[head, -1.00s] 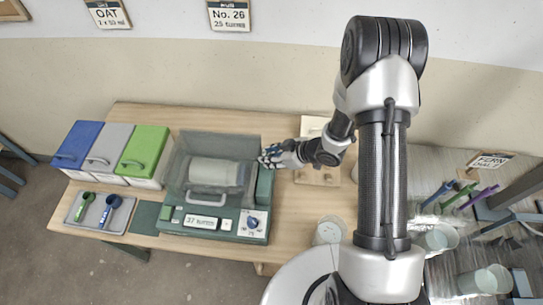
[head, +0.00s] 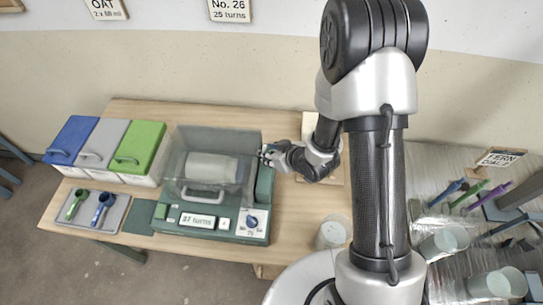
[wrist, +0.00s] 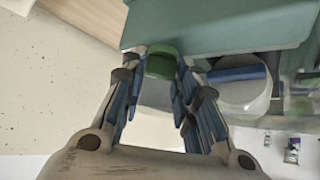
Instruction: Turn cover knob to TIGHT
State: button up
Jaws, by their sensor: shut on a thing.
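The machine (head: 180,240) is a green box with a clear cover (head: 185,165) over a pale drum (head: 212,167). My gripper (head: 268,155) is at the cover's right side, near its far right corner. In the wrist view my gripper (wrist: 161,75) has its blue-padded fingers around a rounded green knob (wrist: 161,66) and is shut on it. The fingers hide the knob's sides, and I cannot read any TIGHT mark. A separate blue dial (head: 252,222) sits on the machine's front, right of a plate reading "37 turns" (head: 198,220).
Blue (head: 73,140), grey (head: 104,143) and green (head: 140,148) lidded bins stand left of the machine. A tray (head: 90,225) with green and blue scoops lies in front of them. A pale cup (head: 333,232) stands at the table's right. Table between machine and cup is clear.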

jog(key=o, duration=1.1)
jog(key=shift+c, duration=0.2)
jog(key=shift+p, duration=0.35)
